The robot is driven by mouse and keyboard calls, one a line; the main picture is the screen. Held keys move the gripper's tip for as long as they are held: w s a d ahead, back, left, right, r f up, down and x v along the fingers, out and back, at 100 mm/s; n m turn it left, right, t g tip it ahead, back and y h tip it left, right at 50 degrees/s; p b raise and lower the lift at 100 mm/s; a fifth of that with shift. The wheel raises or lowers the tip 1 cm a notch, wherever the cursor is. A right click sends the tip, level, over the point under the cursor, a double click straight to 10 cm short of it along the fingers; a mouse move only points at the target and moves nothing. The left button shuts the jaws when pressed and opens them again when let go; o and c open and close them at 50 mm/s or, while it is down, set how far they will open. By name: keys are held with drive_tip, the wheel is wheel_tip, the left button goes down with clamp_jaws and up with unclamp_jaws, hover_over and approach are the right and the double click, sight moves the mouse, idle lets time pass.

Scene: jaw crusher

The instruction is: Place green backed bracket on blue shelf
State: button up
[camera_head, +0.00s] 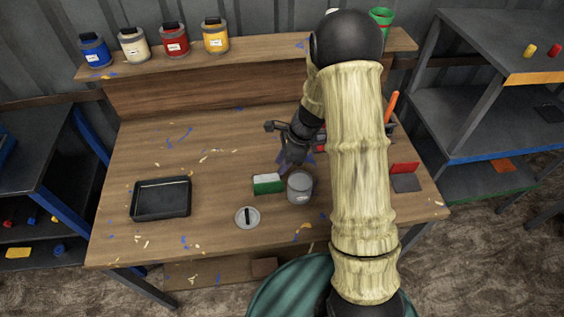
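No bracket with a plainly green back can be made out. A green and white block (267,184) lies on the wooden bench, left of the grey can; I cannot tell whether it is a bracket. A bracket with a red back (404,168) and a dark grey base stands at the bench's right side. The blue-edged shelf (480,159) is the middle level of the rack at right. My gripper (284,140) is over the middle of the bench, behind the block and can. It is dark and partly hidden by my arm, so its opening is unclear.
A grey can (300,187), a round lid (247,217) and a black tray (161,198) stand on the bench (150,150). Several paint cans (175,41) line the raised back ledge. Another rack (30,180) with blue edging stands at left. The bench's left rear is mostly clear.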

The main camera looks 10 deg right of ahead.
drive_tip(key=shift+r, duration=0.1)
drive_tip(key=s+d+r+n+t+h, duration=0.2)
drive_tip(key=s+d+r+n+h, duration=0.2)
drive_tip(key=s+r+n, duration=0.9)
drive_tip(key=s+n, duration=0.3)
drive_tip(key=n, duration=0.2)
drive_tip(key=shift+d+r, duration=0.15)
drive_tip(key=shift+r, duration=0.25)
drive_tip(key=shift+o, duration=0.4)
drive_tip(key=shift+s, duration=0.15)
